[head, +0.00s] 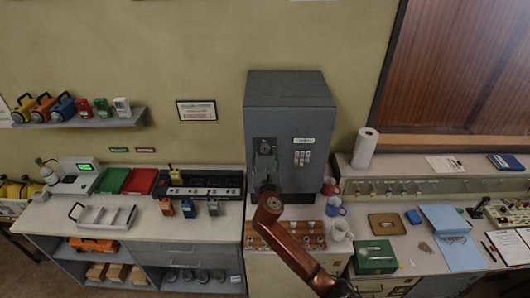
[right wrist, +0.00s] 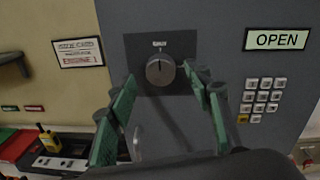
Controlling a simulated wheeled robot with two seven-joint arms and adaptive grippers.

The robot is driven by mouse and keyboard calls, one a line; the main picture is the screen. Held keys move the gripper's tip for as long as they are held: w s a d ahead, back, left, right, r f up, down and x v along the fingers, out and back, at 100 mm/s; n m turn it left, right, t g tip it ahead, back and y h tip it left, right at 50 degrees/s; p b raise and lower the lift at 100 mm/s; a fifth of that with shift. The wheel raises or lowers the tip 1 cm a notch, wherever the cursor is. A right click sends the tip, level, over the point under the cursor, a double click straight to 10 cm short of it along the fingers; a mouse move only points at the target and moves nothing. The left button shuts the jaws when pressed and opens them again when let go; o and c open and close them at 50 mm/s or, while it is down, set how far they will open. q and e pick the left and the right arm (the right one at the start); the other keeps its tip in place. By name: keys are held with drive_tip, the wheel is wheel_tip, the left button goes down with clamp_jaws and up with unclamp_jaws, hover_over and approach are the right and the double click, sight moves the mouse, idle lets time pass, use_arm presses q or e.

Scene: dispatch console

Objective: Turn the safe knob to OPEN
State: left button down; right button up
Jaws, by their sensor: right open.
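The grey safe (head: 288,100) stands on the counter in the middle of the head view. Its round dark knob (right wrist: 160,70) sits on a black plate in the right wrist view, and it also shows in the head view (head: 265,148). A pale sign reading OPEN (right wrist: 277,40) is on the safe door, above a keypad (right wrist: 262,98). My right gripper (right wrist: 165,88) is open, its green-padded fingers spread to the left and right below the knob, apart from it and empty. My left gripper is not in view.
Mugs (head: 335,206) stand close at the safe's right. A charger rack (head: 200,184) with handheld devices is on the left counter. A green box (head: 375,257) lies at the right. A wall shelf (head: 80,118) holds lamps at the left.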

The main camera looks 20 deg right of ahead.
sight(265, 149)
drive_tip(key=shift+x, duration=1.2)
drive_tip(key=shift+c, duration=0.4)
drive_tip(key=c, duration=1)
drive_tip(key=shift+c, duration=0.2)
